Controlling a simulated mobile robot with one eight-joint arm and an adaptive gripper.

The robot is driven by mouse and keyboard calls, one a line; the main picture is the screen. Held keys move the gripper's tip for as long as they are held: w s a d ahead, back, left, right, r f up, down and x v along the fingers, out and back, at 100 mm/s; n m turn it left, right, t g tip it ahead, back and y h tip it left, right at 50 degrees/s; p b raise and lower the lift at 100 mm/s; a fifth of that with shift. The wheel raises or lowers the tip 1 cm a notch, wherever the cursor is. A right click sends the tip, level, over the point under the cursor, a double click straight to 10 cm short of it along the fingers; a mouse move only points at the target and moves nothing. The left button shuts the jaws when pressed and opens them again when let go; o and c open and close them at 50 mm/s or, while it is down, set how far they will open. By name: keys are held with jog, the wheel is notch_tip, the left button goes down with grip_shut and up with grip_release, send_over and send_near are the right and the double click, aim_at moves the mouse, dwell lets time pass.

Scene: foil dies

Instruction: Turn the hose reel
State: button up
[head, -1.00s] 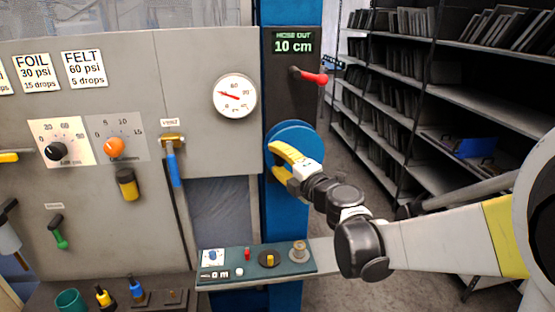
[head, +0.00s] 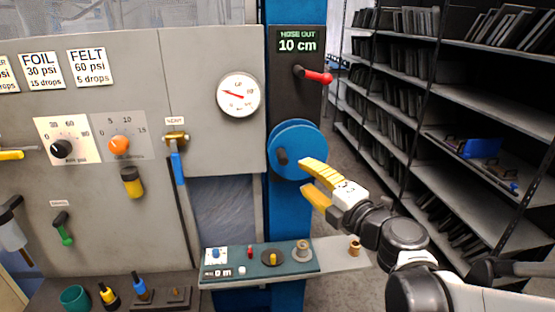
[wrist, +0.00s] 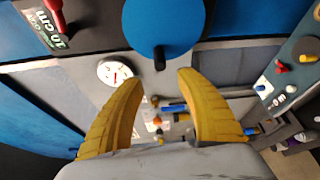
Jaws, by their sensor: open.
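The hose reel (head: 298,138) is a blue disc on the blue post, with a dark crank knob (head: 282,157) standing out at its lower left. Above it, a display (head: 298,42) reads "HOSE OUT 10 cm". My gripper (head: 304,177) has yellow fingers, open and empty, just in front of and to the lower right of the reel. In the wrist view the reel (wrist: 165,22) is at the top centre, its dark knob (wrist: 159,58) beyond and between the spread fingertips (wrist: 157,76), not touching them.
A red-handled lever (head: 318,76) sits above the reel. A pressure gauge (head: 238,95) and a blue-handled valve (head: 178,165) are on the grey panel to the left. A small teal control shelf (head: 225,262) juts out below. Dark shelving (head: 420,110) stands to the right.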

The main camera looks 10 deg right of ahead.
jog(key=m+t+h+p, duration=0.25)
jog(key=m+h, duration=0.45)
jog(key=m, duration=1.6)
send_near(284, 162)
jog(key=w, duration=0.2)
jog(key=shift+g, duration=0.45)
jog(key=w, duration=1)
jog(key=shift+w+d+r, duration=0.1)
jog(key=shift+w+r, duration=0.2)
jog(key=shift+r, duration=0.1)
grip_shut()
